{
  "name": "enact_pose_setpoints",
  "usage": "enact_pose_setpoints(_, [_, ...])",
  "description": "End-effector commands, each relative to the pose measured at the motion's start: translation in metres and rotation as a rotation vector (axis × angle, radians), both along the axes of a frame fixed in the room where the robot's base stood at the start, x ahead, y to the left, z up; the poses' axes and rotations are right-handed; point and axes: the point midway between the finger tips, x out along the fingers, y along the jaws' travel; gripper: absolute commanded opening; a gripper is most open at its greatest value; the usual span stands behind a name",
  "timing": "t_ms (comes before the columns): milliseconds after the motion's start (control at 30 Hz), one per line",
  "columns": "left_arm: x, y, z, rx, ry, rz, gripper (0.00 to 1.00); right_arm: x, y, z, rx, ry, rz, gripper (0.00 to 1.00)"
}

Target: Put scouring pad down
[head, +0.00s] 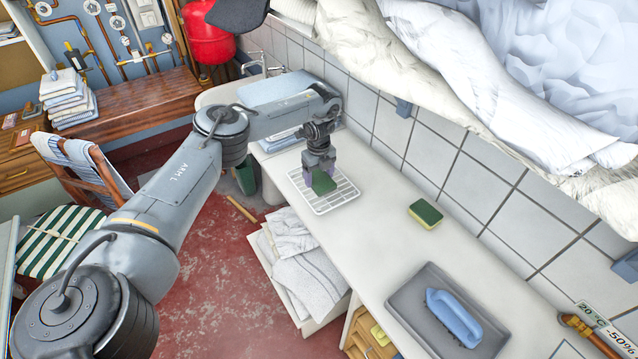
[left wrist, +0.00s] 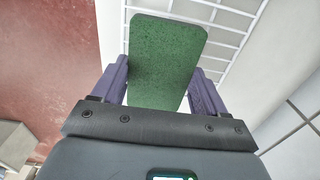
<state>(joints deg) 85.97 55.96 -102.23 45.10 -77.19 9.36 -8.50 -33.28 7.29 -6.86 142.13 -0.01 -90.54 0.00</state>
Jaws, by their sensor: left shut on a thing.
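The green scouring pad (head: 324,184) is held in my left gripper (head: 321,176), over the white wire rack (head: 345,194) on the counter. In the left wrist view the pad (left wrist: 166,60) sits between the two purple fingers of my left gripper (left wrist: 163,85), with white rack bars (left wrist: 228,20) behind it. I cannot tell whether the pad touches the rack. My right gripper is not in view.
A green and yellow sponge (head: 425,214) lies on the white counter (head: 360,245) right of the rack. A tiled wall (head: 500,205) runs behind; white linen hangs above.

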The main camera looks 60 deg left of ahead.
Motion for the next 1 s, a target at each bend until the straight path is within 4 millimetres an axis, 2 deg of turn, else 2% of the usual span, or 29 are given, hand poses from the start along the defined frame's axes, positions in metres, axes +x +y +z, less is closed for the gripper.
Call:
enact_pose_setpoints(333, [0.000,0.000,-0.036,0.002,0.002,-0.002,0.48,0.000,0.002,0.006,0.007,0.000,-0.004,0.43])
enact_pose_setpoints(833, [0.000,0.000,-0.044,0.001,-0.001,-0.001,0.48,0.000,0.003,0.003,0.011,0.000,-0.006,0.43])
enact_pose_setpoints(867, [0.000,0.000,-0.043,0.001,-0.001,-0.001,0.77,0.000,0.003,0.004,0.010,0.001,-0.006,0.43])
enact_pose_setpoints(1000, [0.000,0.000,-0.043,0.001,-0.001,-0.001,0.98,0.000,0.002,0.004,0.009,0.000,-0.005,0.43])
